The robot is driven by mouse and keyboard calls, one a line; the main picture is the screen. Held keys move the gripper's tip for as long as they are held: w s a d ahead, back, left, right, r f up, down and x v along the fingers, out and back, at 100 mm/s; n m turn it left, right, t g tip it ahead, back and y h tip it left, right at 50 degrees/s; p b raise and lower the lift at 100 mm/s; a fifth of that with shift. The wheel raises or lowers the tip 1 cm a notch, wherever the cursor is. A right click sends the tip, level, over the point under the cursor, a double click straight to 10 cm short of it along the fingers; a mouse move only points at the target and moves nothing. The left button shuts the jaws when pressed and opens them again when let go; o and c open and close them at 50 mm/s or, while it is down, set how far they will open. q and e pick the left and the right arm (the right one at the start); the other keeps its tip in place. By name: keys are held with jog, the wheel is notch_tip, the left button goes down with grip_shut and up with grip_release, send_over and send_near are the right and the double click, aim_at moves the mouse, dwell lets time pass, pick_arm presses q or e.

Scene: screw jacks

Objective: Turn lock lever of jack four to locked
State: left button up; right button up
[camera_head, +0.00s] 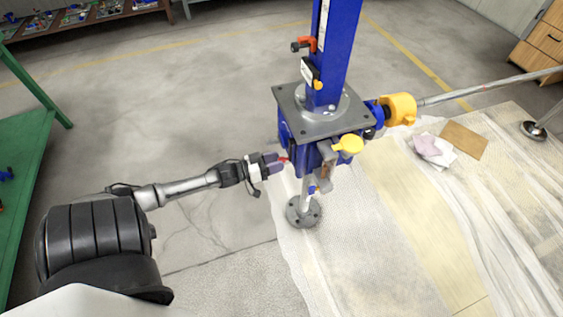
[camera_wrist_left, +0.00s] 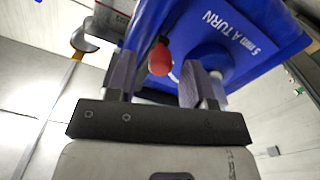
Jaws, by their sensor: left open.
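A blue screw jack (camera_head: 299,130) with a grey top plate (camera_head: 292,108) stands in the middle of the head view. A small red knob (camera_head: 284,159) shows at its left side, likely the end of the lock lever. My left gripper (camera_head: 278,163) is open at that knob. In the left wrist view the red knob (camera_wrist_left: 160,58) lies between the two spread fingers of my left gripper (camera_wrist_left: 162,80), with a visible gap on its right. The blue housing (camera_wrist_left: 215,35) behind it reads "5 mm A TURN". The lever's shaft is hidden, and no jack number is readable.
A blue column (camera_head: 335,45) with an orange-red handle (camera_head: 305,44) rises above the jack. A yellow coupling (camera_head: 400,108) and long grey shaft (camera_head: 480,88) extend right. A yellow tab (camera_head: 348,144) sticks out in front. A green bench (camera_head: 25,160) stands left; the floor between is clear.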

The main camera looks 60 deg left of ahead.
pick_arm(q)
jog(key=shift+w+d, duration=0.15)
jog(key=shift+w, duration=1)
jog(key=shift+c, duration=0.3)
grip_shut()
